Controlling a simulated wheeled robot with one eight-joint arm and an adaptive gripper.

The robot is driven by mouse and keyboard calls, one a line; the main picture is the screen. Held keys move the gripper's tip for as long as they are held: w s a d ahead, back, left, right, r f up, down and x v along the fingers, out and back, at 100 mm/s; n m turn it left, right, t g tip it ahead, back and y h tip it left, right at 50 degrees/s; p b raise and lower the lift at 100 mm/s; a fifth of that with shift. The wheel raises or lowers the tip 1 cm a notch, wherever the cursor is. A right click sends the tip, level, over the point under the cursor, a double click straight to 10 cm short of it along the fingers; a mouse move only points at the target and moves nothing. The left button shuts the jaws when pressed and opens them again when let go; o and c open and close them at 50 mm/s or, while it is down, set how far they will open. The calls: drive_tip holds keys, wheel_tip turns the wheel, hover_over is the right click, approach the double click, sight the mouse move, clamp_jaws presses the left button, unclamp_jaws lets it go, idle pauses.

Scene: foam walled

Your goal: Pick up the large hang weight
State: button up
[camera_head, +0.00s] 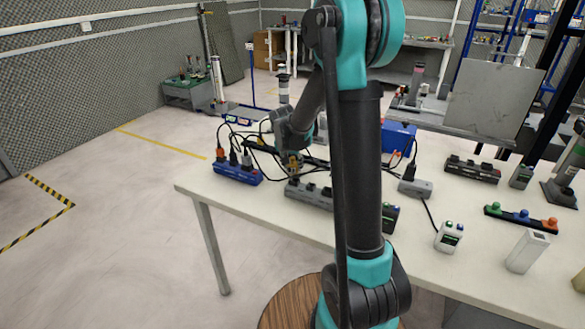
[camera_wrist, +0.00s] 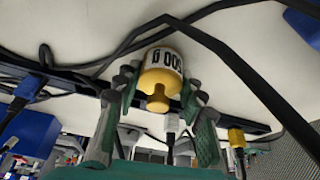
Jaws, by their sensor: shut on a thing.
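The large hang weight (camera_wrist: 163,73) is a yellow brass cylinder with a knob and a white "500 g" label, seen in the wrist view. My gripper (camera_wrist: 159,88) has its two green-and-grey fingers on either side of it and is shut on it. In the head view my gripper (camera_head: 294,160) is over the far part of the white table (camera_head: 420,212), and a small yellowish part of the weight shows there, largely hidden. I cannot tell whether the weight touches the table.
A blue power strip (camera_head: 238,173) with plugs and black cables lies left of the gripper. A grey power strip (camera_head: 309,193) lies just in front of it. A blue box (camera_head: 398,138) stands to the right behind my arm. Black cables cross the tabletop around the gripper.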

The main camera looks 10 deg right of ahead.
clamp_jaws()
drive_tip(key=shift+r, duration=0.15)
